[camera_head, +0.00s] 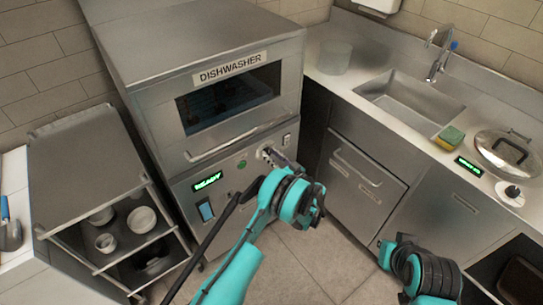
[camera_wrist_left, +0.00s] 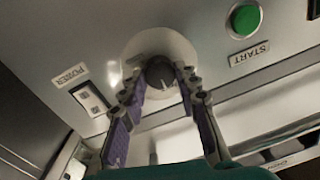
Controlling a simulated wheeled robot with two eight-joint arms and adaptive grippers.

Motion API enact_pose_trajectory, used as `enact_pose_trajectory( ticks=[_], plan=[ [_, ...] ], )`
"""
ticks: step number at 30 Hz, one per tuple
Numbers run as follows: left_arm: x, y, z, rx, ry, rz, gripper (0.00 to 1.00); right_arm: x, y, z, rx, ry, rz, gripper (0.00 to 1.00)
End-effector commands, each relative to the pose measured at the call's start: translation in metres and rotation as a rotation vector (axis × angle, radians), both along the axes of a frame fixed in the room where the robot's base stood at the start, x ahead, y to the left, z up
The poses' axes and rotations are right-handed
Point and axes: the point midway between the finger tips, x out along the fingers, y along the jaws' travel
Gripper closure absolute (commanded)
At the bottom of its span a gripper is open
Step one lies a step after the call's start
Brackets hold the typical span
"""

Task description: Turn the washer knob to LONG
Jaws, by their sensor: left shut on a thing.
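The dishwasher (camera_head: 205,60) is a steel machine with a dark window and a control panel below its handle. Its knob (camera_wrist_left: 160,75) is dark, set on a round pale dial plate (camera_wrist_left: 185,48) between the POWER switch (camera_wrist_left: 91,98) and the green START button (camera_wrist_left: 245,18). My left gripper (camera_wrist_left: 165,80) is shut on the knob, one finger on each side. In the head view the left gripper (camera_head: 270,155) is at the panel and covers most of the knob. The LONG mark cannot be read. My right gripper (camera_head: 387,250) is low at the right, its jaws unclear.
A green READY display (camera_head: 208,181) is lit on the panel. A steel rack with bowls (camera_head: 142,219) stands at the left. At the right are a sink (camera_head: 410,98), a sponge (camera_head: 449,137) and a lidded pan (camera_head: 508,150). Open floor lies between.

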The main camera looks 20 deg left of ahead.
Motion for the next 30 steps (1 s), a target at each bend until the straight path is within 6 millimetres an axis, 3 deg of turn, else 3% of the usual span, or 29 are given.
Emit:
enact_pose_trajectory(
  ticks=[11,30],
  plan=[
    [0.0005,-0.0002,-0.0009,0.139,0.179,0.000,0.98,0.0000,0.0000,0.0000,0.000,0.000,0.000,1.00],
    [0.0005,-0.0003,-0.0024,0.512,0.657,-0.001,0.98,0.0000,0.0000,0.0000,0.000,0.000,0.000,1.00]
  ],
)
